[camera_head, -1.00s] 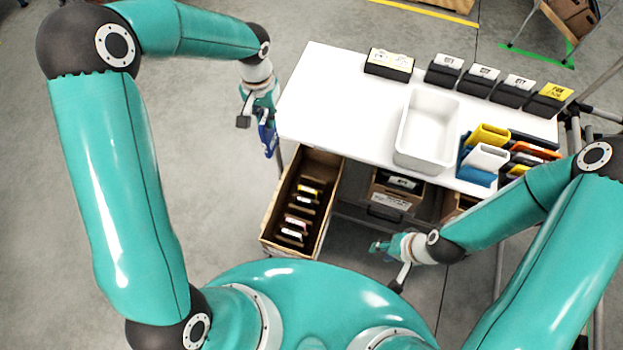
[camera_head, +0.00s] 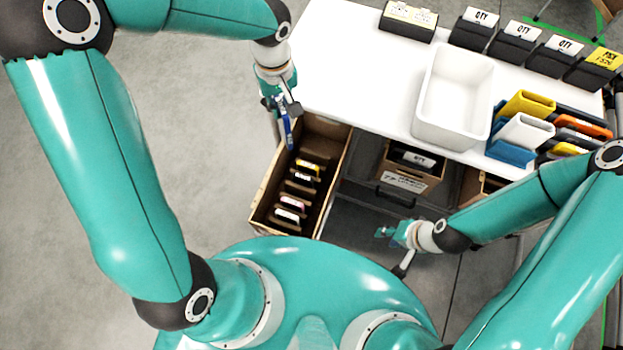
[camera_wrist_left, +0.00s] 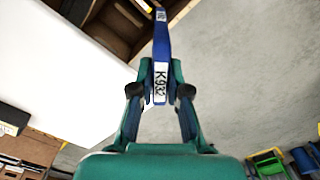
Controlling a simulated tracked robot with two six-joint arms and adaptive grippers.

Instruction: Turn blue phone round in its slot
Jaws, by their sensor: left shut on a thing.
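The blue phone (camera_head: 286,130) is held by my left gripper (camera_head: 282,108) at the left edge of the white table, near the far end of the open carton (camera_head: 337,186). In the left wrist view the blue phone (camera_wrist_left: 161,60) stands edge-on between the fingertips of my left gripper (camera_wrist_left: 160,92), with a white label reading K932. The carton is tilted and has slots holding several dark phones with white, yellow and pink labels. My right gripper (camera_head: 392,244) is by the drawer front, away from the carton; its fingers are too small to judge.
The white table (camera_head: 345,65) carries an empty white bin (camera_head: 451,100), black labelled boxes (camera_head: 515,42) at the back and coloured holders (camera_head: 524,130) at the right. A smaller carton (camera_head: 411,170) sits below the table edge. Floor at left is clear.

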